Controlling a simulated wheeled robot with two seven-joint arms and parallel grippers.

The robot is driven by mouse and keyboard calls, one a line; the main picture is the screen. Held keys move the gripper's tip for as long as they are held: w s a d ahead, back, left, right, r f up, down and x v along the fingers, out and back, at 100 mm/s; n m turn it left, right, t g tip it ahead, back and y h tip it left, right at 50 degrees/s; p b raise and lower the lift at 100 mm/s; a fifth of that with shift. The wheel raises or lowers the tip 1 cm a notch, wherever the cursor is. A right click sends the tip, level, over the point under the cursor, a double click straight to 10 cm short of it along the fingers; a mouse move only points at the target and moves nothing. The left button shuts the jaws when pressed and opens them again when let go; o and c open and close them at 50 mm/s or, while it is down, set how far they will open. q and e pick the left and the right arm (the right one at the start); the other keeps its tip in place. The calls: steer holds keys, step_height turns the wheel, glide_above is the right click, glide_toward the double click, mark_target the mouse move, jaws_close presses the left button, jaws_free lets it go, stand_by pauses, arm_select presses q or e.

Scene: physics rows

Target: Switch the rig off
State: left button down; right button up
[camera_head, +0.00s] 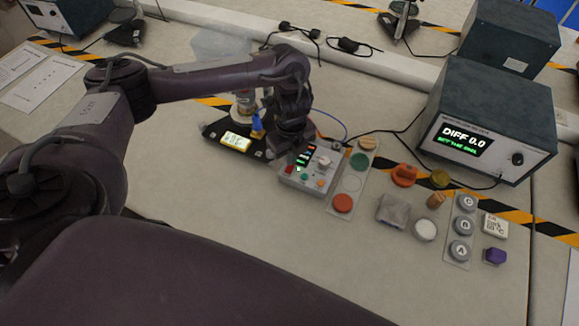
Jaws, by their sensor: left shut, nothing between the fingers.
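The rig's grey control box (318,181) sits in the middle of the table. It has a small dark panel with red and green lights, a pale knob (324,162), and small coloured buttons, with red, green and orange among them. A black base with a lit yellow display (236,141) stands just left of it, carrying a metal fixture (244,103). My left gripper (296,158) is shut and empty, pointing down over the box's left back part. It hides that part, and I cannot tell whether it touches. My right gripper is out of view.
A dark instrument box (490,120) reading "DIFF 0.0" stands at the right. A strip with green and orange discs (342,202) lies beside the control box. The front table is clear.

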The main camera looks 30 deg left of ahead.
arm_select(q)
steer(key=shift+f+b, duration=0.45)
steer(key=shift+f, duration=0.3)
stand_by(0.3)
step_height(320, 180, up, 7)
steer(key=p, duration=0.7)
steer(key=shift+r, duration=0.1)
stand_by(0.5)
